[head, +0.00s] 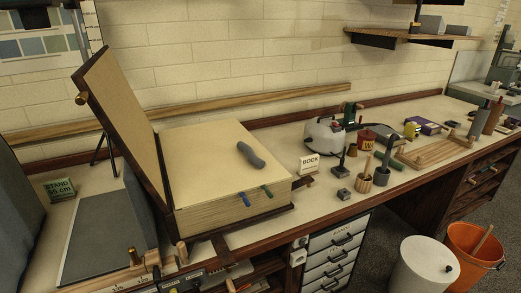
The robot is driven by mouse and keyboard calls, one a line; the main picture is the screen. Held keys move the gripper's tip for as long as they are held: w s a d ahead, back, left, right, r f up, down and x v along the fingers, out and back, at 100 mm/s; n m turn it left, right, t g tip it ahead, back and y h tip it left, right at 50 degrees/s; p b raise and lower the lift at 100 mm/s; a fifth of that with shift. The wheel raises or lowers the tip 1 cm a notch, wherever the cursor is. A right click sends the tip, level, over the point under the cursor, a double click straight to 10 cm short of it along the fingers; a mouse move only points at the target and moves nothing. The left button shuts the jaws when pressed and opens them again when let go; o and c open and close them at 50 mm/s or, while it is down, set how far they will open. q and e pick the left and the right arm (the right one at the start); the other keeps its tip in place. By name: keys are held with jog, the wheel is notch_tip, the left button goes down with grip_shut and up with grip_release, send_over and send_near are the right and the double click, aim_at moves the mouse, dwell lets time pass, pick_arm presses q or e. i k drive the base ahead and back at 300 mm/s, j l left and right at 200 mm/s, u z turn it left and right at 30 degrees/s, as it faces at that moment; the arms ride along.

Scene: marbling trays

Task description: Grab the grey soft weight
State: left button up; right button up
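A grey soft weight (251,156), long and slightly bent, lies on the pale top page of a large open book (190,160). The book sits on the bench with its left cover tilted up. No gripper is visible in the head view, so nothing of mine touches the weight.
A white bin (427,265) and orange bucket (473,255) stand on the floor.

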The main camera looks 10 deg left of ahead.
aim_at(259, 164)
jog(key=i+l, duration=0.25)
jog(key=i+l+u, duration=0.1)
jog(key=l, duration=0.3)
jog(key=i+l, duration=0.35)
